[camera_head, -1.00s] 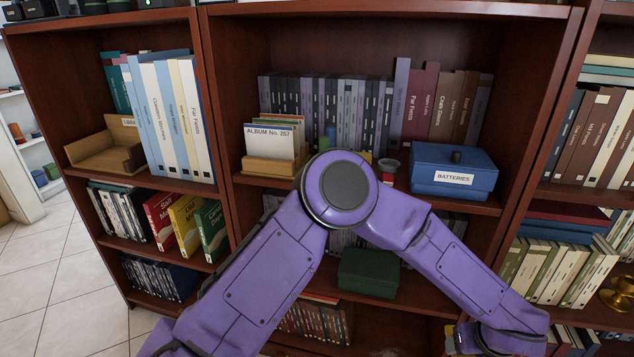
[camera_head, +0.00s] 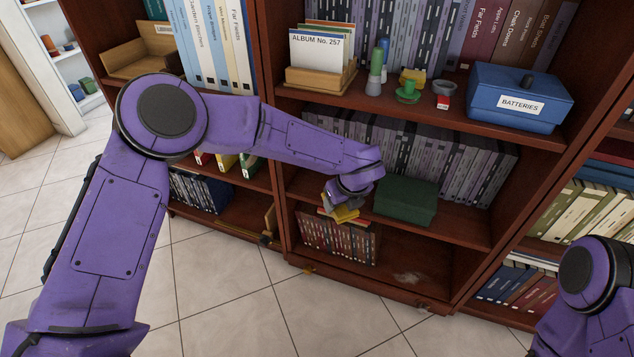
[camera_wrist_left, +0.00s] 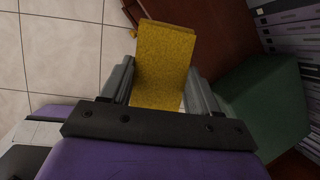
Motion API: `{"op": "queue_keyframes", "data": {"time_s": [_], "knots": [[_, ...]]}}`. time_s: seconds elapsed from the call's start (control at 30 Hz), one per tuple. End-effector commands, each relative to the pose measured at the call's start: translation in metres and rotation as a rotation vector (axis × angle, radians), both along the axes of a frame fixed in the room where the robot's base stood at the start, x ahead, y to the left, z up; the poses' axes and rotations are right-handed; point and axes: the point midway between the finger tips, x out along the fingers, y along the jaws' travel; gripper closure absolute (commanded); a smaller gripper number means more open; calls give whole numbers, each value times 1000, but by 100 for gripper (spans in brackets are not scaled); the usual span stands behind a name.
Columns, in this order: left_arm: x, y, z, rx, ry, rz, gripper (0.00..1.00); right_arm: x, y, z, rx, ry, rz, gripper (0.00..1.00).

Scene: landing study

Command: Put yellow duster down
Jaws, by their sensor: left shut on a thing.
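My left gripper (camera_head: 341,207) is shut on the yellow duster (camera_wrist_left: 165,58). In the left wrist view the duster is a flat, rough yellow block standing out between the two fingers. In the head view the duster (camera_head: 346,215) is small and partly hidden by the gripper. The gripper is at the front of the shelf with the dark green box (camera_head: 406,201), just left of that box. I cannot tell whether the duster touches the shelf. My right gripper is not in view; only part of my right arm shows at the lower right.
Purple-grey volumes (camera_head: 440,160) stand behind the green box. Red-brown books (camera_head: 338,240) fill the left of the bottom shelf; a pale dusty patch (camera_head: 408,278) lies right of them. Above are a blue batteries box (camera_head: 519,97), an album holder (camera_head: 320,78) and small items.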

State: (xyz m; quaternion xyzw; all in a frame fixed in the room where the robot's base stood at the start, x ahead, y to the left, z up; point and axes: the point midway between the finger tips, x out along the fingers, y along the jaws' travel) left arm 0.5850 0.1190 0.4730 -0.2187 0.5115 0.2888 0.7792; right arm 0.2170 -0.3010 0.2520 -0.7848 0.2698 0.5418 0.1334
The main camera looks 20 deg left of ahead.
Motion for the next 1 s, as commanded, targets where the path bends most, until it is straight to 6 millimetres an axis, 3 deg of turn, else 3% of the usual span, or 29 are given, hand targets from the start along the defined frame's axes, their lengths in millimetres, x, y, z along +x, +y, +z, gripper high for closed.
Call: {"op": "queue_keyframes", "data": {"time_s": [0.2, 0.4, 0.6, 0.77, 1.0], "knots": [[55, 42, -3, -2, -3, 8, 78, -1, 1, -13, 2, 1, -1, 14], [85, 64, -1, -1, -1, 6, 78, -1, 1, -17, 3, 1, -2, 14], [98, 74, -4, 0, 0, 3, 78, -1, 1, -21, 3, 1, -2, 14], [96, 73, -36, 1, 1, 1, 78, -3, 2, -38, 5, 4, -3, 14], [96, 72, -35, -1, 0, 2, 78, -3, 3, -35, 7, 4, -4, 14]]}}
